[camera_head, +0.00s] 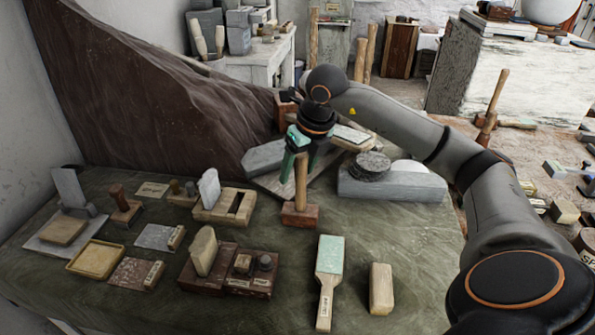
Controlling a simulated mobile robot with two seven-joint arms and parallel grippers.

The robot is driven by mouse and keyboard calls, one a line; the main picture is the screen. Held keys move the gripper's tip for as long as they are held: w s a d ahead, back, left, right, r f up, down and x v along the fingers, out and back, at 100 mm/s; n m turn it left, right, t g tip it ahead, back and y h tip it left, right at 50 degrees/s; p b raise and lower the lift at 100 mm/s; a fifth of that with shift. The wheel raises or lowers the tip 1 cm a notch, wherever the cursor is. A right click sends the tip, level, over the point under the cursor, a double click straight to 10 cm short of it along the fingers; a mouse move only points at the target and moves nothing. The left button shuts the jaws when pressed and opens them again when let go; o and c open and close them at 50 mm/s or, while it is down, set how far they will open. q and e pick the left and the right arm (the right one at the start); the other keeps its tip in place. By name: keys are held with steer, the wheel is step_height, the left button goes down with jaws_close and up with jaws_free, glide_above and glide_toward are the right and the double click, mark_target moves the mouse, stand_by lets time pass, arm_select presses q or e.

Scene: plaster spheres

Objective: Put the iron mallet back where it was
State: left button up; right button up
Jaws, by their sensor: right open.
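A mallet with a pale wooden handle and a rust-brown block head (300,214) stands upright, head down, on the green cloth-covered table (385,235). It looks like the iron mallet. My right gripper (300,160) points down over it from above. Its green fingers are open, with the top of the handle between or just behind them; contact cannot be told. The gripper hides the handle's top end. My left gripper is not in view.
A grey stone block with dark discs (370,166) stands close right of the mallet. A green-faced paddle (329,260) and tan block (381,288) lie in front. Wooden holders (225,206) stand left. Another mallet (490,110) stands at far right.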

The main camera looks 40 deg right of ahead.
steer(key=v, duration=1.1)
steer(key=shift+s, duration=0.1)
